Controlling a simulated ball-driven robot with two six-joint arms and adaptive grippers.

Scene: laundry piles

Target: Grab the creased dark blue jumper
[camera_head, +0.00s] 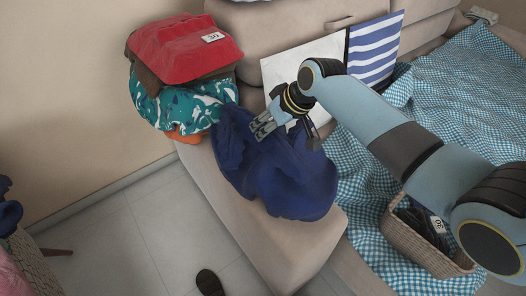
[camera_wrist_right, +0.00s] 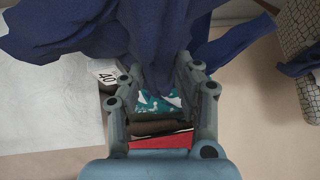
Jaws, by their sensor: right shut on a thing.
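The dark blue jumper (camera_head: 292,180) hangs creased and bunched over the front of the beige sofa in the head view. My right gripper (camera_head: 262,129) comes in from the right and is shut on the jumper's upper part. In the right wrist view the blue cloth (camera_wrist_right: 150,35) fills the top, and a fold of it runs down between the fingers of my right gripper (camera_wrist_right: 160,85). The fingertips are partly hidden by the cloth. My left gripper is not in view.
A clothes pile with a red garment (camera_head: 182,48) on top stands left of the jumper. Behind are a white board (camera_head: 300,62) and a blue-striped panel (camera_head: 374,50). A wicker basket (camera_head: 408,243) sits on a checked blanket (camera_head: 455,95). The tiled floor (camera_head: 140,240) is mostly clear.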

